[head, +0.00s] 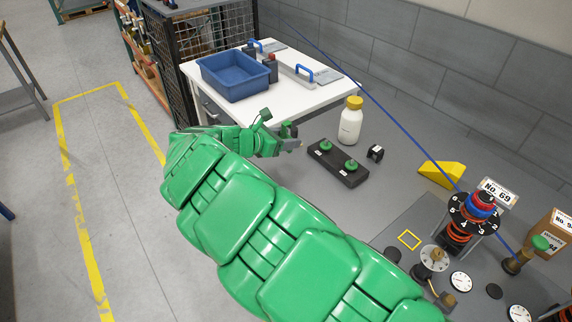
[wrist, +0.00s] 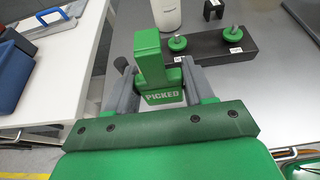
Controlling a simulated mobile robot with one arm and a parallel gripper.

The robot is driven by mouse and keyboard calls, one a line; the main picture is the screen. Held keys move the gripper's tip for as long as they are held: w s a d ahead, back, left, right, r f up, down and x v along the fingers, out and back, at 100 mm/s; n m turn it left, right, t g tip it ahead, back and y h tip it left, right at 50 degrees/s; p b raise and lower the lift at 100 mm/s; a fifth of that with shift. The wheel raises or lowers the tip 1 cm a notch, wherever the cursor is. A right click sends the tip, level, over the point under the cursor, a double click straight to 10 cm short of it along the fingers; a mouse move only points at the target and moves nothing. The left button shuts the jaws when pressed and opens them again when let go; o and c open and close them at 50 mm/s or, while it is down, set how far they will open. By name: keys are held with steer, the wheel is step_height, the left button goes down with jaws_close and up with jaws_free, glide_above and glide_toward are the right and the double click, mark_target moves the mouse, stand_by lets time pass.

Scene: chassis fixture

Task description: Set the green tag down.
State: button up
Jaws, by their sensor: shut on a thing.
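The green tag (wrist: 150,55) is an upright green piece with a plate lettered "PICKED" at its near end. In the wrist view my gripper (wrist: 160,78) is shut on it, with a grey finger on each side. In the head view my gripper (head: 293,143) is above the grey surface, left of the black block; the tag is small and partly hidden by the gripper there. I cannot tell whether the tag touches anything below.
A black block (head: 330,171) with two green knobs lies close to the right. A white bottle (head: 349,127), a small black clip (head: 375,152) and a yellow wedge (head: 441,174) stand beyond. A white table (head: 330,96) holds a blue bin (head: 233,78).

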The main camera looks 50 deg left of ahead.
steer(key=shift+f, duration=3.8)
steer(key=shift+f, duration=0.1)
steer(key=o, duration=1)
steer(key=v, duration=1.2)
